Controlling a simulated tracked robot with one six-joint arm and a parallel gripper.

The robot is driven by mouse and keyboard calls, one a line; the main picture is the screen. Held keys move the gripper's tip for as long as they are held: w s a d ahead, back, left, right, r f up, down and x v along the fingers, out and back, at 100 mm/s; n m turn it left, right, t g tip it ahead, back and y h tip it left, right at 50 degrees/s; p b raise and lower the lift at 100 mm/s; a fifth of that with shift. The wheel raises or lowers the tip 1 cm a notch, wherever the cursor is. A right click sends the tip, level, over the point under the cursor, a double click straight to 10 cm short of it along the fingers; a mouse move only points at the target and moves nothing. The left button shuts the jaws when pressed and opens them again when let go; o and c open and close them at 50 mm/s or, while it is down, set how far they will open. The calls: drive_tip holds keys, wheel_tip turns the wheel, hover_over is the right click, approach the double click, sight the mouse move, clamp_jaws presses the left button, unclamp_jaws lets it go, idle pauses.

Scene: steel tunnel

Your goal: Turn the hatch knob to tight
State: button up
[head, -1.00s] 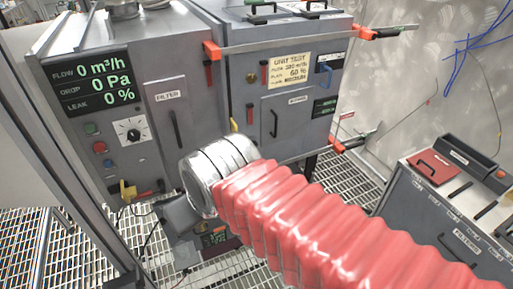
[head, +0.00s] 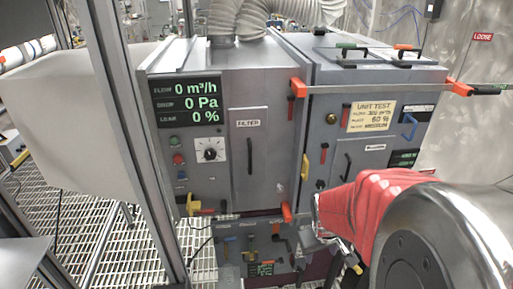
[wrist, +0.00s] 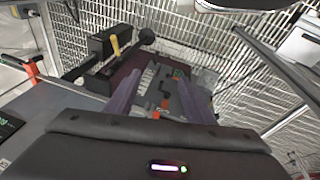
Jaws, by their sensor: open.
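The grey test unit shows in the head view. A small dark round knob (head: 331,118) is on its right cabinet, above a door with a black handle. A black dial knob (head: 210,149) on a white plate is on the left cabinet. I cannot tell which one is the hatch knob, and no tight mark is readable. My gripper shows in the wrist view (wrist: 160,78), its two purple-grey fingers apart with nothing held. Beyond them is a lower panel with small orange and red parts. My red-sleeved arm covers the cabinet's lower right in the head view.
A display (head: 188,101) reads 0 m³/h, 0 Pa, 0 %. A yellow note (head: 371,116) reads "UNIT TEST". Orange-ended clamp bars (head: 380,89) cross the right cabinet. A metal frame post (head: 150,150) stands at left. Open grating (head: 90,220) covers the floor.

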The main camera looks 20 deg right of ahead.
drive_tip(key=d+f+n+t+h, duration=0.1)
drive_tip(key=d+f+n, duration=0.3)
drive_tip(key=d+f, duration=0.65)
drive_tip(key=n+t+h, duration=0.2)
drive_tip(key=n+t, duration=1.2)
drive_tip(key=n, duration=0.6)
approach(322, 186)
drive_tip(key=v, duration=0.5)
drive_tip(key=shift+s+r, duration=0.1)
drive_tip(key=shift+s, duration=0.05)
drive_tip(key=x, duration=1.4)
drive_tip(key=shift+a, duration=0.1)
drive_tip(key=shift+c, duration=0.2)
